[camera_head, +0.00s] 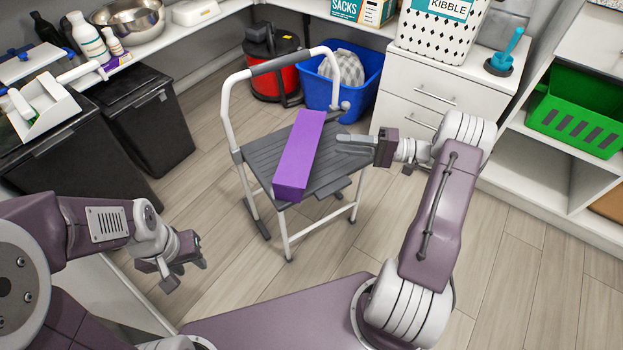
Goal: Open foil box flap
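The foil box is a long purple box (299,155) lying on the dark grey top of a folding step stool (340,180). It runs from near front to back, and its lid looks closed; no raised flap shows. My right gripper (352,144) is just right of the box, fingers pointing left at its long side.
The stool's white handrail (226,105) arches behind the box. A red vacuum (273,75), a blue bin (342,80) and white drawers (420,88) stand behind. Black bins (150,118) are at left, a green basket (575,110) at right.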

